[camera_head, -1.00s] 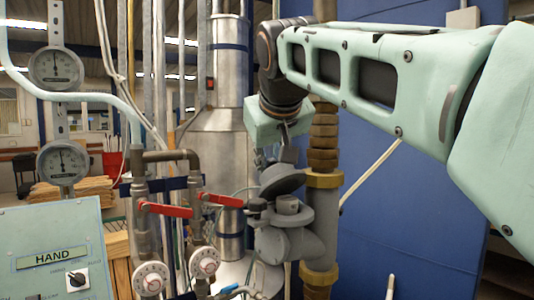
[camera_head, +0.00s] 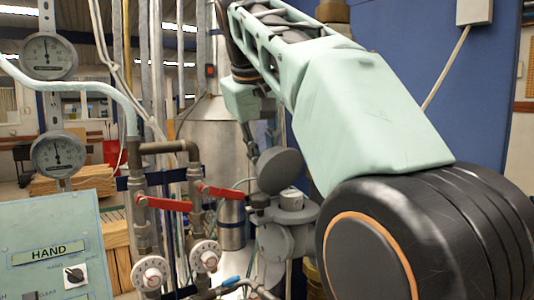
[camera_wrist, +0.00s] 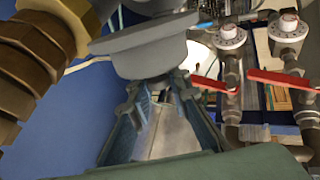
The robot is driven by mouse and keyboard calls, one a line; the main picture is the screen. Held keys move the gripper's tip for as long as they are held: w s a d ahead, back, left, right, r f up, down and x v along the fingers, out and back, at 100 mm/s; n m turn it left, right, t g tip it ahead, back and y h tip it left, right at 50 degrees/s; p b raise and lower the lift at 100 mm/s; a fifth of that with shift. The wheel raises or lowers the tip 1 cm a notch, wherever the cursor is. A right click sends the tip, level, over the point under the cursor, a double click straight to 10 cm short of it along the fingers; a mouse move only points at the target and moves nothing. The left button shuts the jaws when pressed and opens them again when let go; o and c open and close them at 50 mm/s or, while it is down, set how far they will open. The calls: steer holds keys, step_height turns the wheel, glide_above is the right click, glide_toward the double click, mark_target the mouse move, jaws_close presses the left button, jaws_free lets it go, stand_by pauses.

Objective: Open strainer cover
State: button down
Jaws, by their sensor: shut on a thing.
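The grey round strainer cover (camera_head: 280,170) stands steeply tilted up at the top of the grey strainer body (camera_head: 274,242). A short grey cylinder (camera_head: 291,200) shows just below and right of it. My gripper (camera_head: 251,148) is at the left side of the cover, partly hidden by my arm. In the wrist view, my gripper (camera_wrist: 158,92) has its two fingers closed in on a small part under the grey cover (camera_wrist: 145,45). The exact grip point is hard to make out.
Pipes with two red lever handles (camera_head: 165,203) and white dials (camera_head: 205,256) stand left of the strainer. A HAND control panel (camera_head: 48,250) is at the lower left. A brown ribbed pipe (camera_wrist: 40,60) is close by in the wrist view. A blue wall (camera_head: 395,50) is behind.

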steer(key=shift+w+g, duration=0.15)
steer(key=shift+g, duration=0.15)
stand_by(0.4)
steer(key=c, duration=1.8)
jaws_free()
steer(key=shift+c, duration=0.2)
